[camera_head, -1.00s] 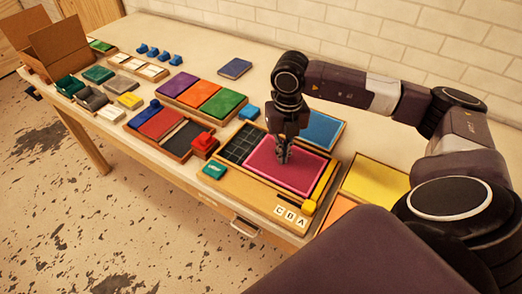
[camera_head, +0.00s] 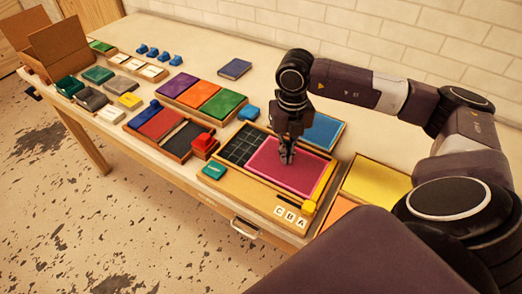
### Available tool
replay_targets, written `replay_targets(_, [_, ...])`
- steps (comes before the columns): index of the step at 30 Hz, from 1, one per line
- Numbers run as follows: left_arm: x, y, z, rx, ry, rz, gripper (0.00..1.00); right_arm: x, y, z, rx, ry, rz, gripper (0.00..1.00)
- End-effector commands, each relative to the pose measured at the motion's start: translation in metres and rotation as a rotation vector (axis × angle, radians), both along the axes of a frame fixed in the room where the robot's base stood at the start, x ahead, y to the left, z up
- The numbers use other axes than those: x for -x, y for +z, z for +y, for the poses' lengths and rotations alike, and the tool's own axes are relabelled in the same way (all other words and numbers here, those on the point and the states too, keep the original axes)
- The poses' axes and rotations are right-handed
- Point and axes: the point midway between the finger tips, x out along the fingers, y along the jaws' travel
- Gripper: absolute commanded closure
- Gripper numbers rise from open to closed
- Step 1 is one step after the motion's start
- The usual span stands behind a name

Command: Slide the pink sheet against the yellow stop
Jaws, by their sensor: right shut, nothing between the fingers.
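The pink sheet (camera_head: 270,168) lies flat in a wooden tray, beside a dark grid panel (camera_head: 241,146). The yellow stop (camera_head: 326,186) is a thin strip along the tray's right side, with a yellow block (camera_head: 309,207) at its near end. The sheet's right edge is very close to the strip; I cannot tell whether they touch. My right gripper (camera_head: 286,158) points down with shut, empty fingers. Its tips are at the sheet's upper middle and seem to rest on it, hiding a small part. My left gripper is not in view.
White letter tiles (camera_head: 290,216) sit at the front right corner. A red stamp (camera_head: 204,142) and a green block (camera_head: 214,171) are to the left.

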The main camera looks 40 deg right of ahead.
Motion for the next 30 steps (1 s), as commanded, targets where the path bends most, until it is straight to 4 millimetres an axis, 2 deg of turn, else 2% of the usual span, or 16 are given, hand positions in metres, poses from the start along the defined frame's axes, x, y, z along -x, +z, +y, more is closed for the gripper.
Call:
replay_targets(3, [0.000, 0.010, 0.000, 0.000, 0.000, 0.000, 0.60, 0.000, 0.014, 0.000, 0.000, 0.000, -0.002, 1.00])
replay_targets(24, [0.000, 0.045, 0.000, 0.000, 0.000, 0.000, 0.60, -0.001, 0.070, 0.000, 0.000, 0.000, -0.004, 1.00])
replay_targets(30, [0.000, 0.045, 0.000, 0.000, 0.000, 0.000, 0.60, -0.001, 0.072, 0.000, 0.000, 0.000, -0.003, 1.00])
